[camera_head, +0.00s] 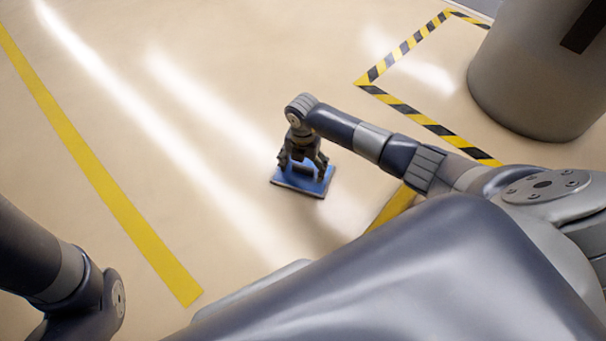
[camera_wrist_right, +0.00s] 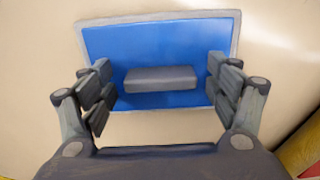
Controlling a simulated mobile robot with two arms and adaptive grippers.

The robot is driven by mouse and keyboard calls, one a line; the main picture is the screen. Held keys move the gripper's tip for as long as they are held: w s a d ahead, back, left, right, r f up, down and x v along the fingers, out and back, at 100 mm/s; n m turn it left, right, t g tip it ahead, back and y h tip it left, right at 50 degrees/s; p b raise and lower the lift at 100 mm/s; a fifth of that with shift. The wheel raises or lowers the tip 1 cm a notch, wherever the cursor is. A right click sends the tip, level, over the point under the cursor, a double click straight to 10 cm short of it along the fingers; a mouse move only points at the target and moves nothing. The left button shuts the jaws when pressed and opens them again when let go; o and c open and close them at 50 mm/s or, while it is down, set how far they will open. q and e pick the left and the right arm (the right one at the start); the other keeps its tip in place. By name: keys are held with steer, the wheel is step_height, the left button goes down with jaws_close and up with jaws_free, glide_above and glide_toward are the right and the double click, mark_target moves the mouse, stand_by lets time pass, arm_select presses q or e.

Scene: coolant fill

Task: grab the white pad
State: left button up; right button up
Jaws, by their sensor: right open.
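A flat rectangular pad with a blue top (camera_head: 308,187) and a pale whitish-grey border lies on the floor. In the right wrist view the blue pad (camera_wrist_right: 160,45) fills the upper middle, with a grey block-like handle (camera_wrist_right: 160,79) on its top. My right gripper (camera_head: 304,170) points down over the pad. In the right wrist view its open fingers (camera_wrist_right: 161,92) stand on either side of the handle, with gaps between them and its ends. Nothing is held. My left gripper is out of view; only part of the left arm shows at lower left.
The beige floor around the pad is clear. A yellow line (camera_head: 100,175) runs along the left. Black-and-yellow tape (camera_head: 415,115) marks a corner at the upper right, with a large grey cylinder (camera_head: 530,75) beyond it.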

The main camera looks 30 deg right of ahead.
steer(key=c, duration=1.2)
steer(key=shift+r, duration=0.1)
steer(key=shift+c, duration=0.2)
